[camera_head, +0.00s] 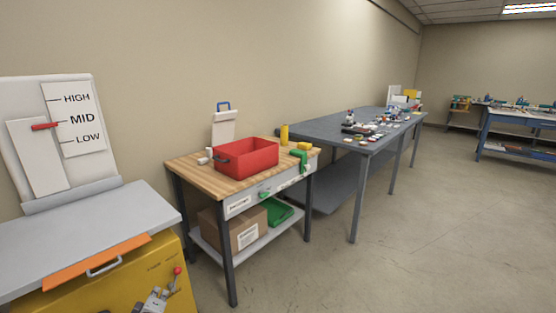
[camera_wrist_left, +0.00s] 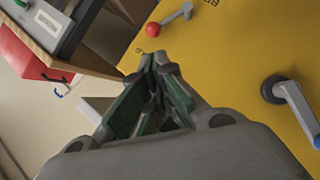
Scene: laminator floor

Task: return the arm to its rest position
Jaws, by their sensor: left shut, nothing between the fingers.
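My left gripper (camera_head: 156,298) shows small at the bottom of the head view, in front of the yellow cabinet (camera_head: 130,283). In the left wrist view its fingers (camera_wrist_left: 158,68) are together and empty. A lever with a red ball (camera_wrist_left: 153,29) is on the yellow panel just beyond the fingertips, apart from them. The same red ball (camera_head: 178,270) shows just above the gripper in the head view. My right gripper is not in view.
A board (camera_head: 82,120) has a red pointer at MID. A wooden-topped cart (camera_head: 190,172) carries a red bin (camera_head: 246,160). A grey table (camera_head: 320,130) stands beyond; the floor at right is clear.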

